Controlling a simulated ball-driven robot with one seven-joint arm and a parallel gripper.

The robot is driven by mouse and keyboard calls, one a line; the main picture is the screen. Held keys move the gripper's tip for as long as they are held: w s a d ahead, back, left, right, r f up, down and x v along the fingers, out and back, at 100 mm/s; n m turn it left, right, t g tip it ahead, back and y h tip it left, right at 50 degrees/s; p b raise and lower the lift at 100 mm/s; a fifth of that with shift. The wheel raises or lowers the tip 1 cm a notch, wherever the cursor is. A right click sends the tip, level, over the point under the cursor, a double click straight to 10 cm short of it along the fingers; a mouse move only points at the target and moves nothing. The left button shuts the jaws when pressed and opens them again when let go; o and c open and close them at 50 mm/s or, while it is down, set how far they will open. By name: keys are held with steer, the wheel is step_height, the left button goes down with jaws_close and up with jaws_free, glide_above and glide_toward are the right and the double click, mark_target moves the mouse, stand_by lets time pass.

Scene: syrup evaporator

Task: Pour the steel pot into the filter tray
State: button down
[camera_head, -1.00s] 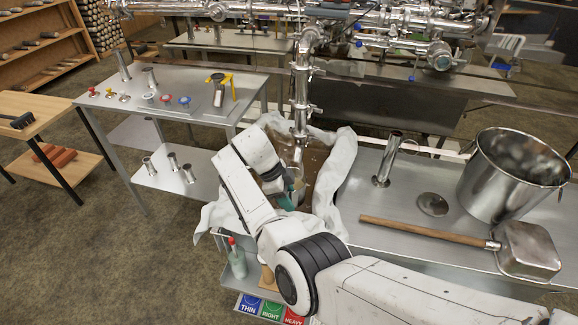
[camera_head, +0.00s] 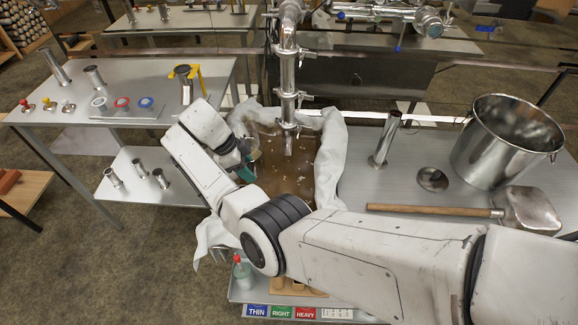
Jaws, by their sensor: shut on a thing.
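The filter tray is lined with a bulging white cloth (camera_head: 332,150) and holds brown liquid (camera_head: 290,178) with pale flecks, under a vertical steel pipe. My gripper (camera_head: 246,170), with teal fingers, is at the tray's left side. It is shut on a small steel pot (camera_head: 254,149), which is at the left edge of the liquid and mostly hidden by my wrist and the cloth. I cannot tell its tilt or whether anything flows from it.
A large open steel pail (camera_head: 498,150) and a long-handled dipper (camera_head: 530,210) are on the right bench. An upright steel tube (camera_head: 386,140) stands beside the tray. A bottle (camera_head: 243,270) stands on a low shelf in front. A side table (camera_head: 160,80) with small fittings is at left.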

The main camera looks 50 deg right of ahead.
steer(key=shift+r+p, duration=0.2)
steer(key=shift+p, duration=0.3)
steer(key=shift+s+t+p, duration=0.2)
steer(key=shift+t+p, duration=0.1)
steer(key=shift+p, duration=0.15)
steer(key=s+t+y+p, duration=0.1)
steer(key=p, duration=0.2)
steer(key=s+d+t+p, duration=0.1)
steer(key=p, duration=0.3)
steer(key=shift+s+d+f+t+y, duration=0.1)
steer(key=shift+s+t+y, duration=0.2)
steer(key=shift+t+y, duration=0.1)
steer(key=p, duration=0.1)
steer(key=s+t+p, duration=0.1)
steer(key=shift+d+f+t+y+p, duration=0.1)
steer(key=shift+d+t+y+p, duration=0.2)
steer(key=shift+s, duration=0.15)
steer(key=shift+s+d+m+t+p, duration=0.1)
steer(key=shift+s+m+t+p, duration=0.05)
steer(key=shift+m+t+p, duration=0.15)
steer(key=shift+s+d+r+t+y+p, duration=0.15)
steer(key=shift+s+t+y+p, duration=0.05)
steer(key=shift+s+t+p, duration=0.15)
steer(key=shift+s+d+r+t+y+p, duration=0.1)
steer(key=shift+s+d+t+y+p, duration=0.1)
steer(key=shift+s+t+p, duration=0.1)
